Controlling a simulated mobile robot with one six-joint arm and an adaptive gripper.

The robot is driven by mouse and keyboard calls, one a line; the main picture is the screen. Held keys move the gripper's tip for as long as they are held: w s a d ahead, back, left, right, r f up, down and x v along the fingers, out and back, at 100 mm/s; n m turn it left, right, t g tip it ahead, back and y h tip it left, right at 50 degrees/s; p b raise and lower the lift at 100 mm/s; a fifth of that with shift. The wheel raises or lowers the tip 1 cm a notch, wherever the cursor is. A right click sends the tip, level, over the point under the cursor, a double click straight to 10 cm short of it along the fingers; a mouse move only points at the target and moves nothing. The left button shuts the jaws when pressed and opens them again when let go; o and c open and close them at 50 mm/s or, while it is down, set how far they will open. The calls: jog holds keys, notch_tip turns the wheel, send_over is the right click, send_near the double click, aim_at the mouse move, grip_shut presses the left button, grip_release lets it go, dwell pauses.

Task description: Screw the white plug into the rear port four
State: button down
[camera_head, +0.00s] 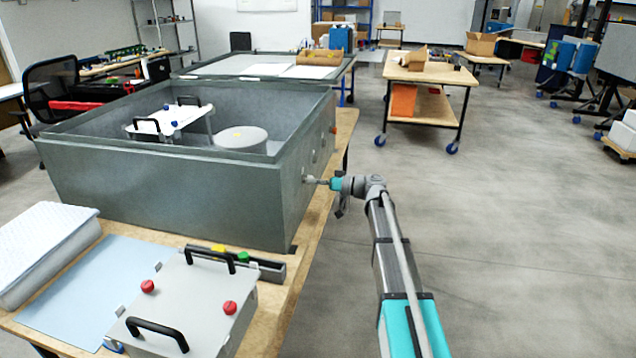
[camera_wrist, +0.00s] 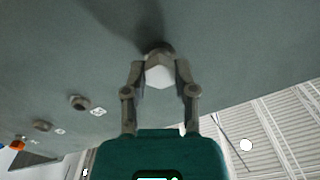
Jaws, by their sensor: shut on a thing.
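The grey metal analyser housing (camera_head: 170,190) stands on a wooden bench, open at the top. My gripper (camera_head: 326,183) is at its right side wall, near the front corner. In the wrist view my gripper (camera_wrist: 160,82) is shut on the white plug (camera_wrist: 160,73), one finger on each side. The plug's far end meets a dark round port (camera_wrist: 158,48) in the wall. How deep it sits in the port cannot be seen. Further dark ports (camera_wrist: 80,102) and (camera_wrist: 42,125) run along the wall, with small white labels beside them. An orange piece (camera_wrist: 18,145) shows at the row's far end.
A grey cover with black handles and red knobs (camera_head: 190,300) lies on the bench in front. Inside the housing are a handled white unit (camera_head: 170,122) and a round drum (camera_head: 242,138). The floor right of my arm is clear. A wheeled cart (camera_head: 430,75) stands further back.

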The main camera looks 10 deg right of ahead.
jog(key=m, duration=2.4)
jog(key=shift+w+r, duration=0.25)
jog(key=shift+w, duration=0.1)
dwell(0.3)
jog(key=c, duration=0.5)
grip_release()
jog(key=shift+c, duration=0.2)
jog(key=shift+s, duration=0.1)
